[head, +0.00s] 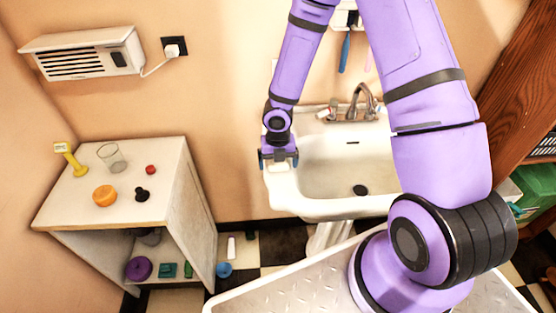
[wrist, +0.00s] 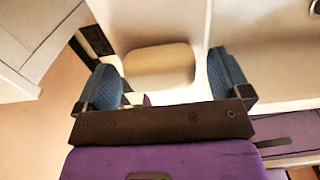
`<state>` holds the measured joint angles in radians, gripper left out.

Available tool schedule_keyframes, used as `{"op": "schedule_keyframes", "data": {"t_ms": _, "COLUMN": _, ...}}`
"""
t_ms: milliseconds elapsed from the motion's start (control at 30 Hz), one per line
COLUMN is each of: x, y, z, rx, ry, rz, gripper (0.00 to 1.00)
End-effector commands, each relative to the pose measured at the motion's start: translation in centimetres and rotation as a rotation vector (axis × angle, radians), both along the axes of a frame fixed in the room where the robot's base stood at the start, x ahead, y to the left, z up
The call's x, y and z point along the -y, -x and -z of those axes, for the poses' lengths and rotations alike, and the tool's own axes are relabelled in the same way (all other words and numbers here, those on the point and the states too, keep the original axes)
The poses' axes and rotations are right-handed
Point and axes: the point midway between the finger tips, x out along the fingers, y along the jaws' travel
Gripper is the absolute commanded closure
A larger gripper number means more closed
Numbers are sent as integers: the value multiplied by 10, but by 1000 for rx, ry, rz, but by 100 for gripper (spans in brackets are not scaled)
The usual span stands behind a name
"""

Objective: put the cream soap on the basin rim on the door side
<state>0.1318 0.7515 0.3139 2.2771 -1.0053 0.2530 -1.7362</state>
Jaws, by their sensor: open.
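The white basin (head: 330,206) hangs on the back wall, with a drain and a tap. My gripper (head: 278,160) is over its left rim, pointing down. In the wrist view my gripper (wrist: 168,82) is open, with its blue-padded fingers apart. The cream soap (wrist: 158,66), a pale rounded block, lies between the fingers on the rim, with a gap visible on at least the right side. In the head view the soap (head: 279,168) shows only as a small pale patch below the gripper. Whether a finger touches it I cannot tell.
A white shelf unit (head: 180,208) at left bears a yellow tool, a glass, an orange disc and small items. A tap (head: 362,104) stands at the basin's back. Bottles and a blue item lie on the checkered floor. Brown wooden furniture (head: 510,80) is at right.

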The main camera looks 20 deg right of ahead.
Motion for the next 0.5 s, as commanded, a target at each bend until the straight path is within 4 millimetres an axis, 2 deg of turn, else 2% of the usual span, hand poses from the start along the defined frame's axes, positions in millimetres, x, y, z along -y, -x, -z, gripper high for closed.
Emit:
{"op": "schedule_keyframes", "data": {"t_ms": 267, "x": 1, "y": -1, "z": -19, "rx": 3, "ry": -1, "rz": 3, "gripper": 5}}
{"op": "schedule_keyframes", "data": {"t_ms": 500, "x": 1, "y": -1, "z": -58, "rx": 3, "ry": -1, "rz": 5, "gripper": 5}}
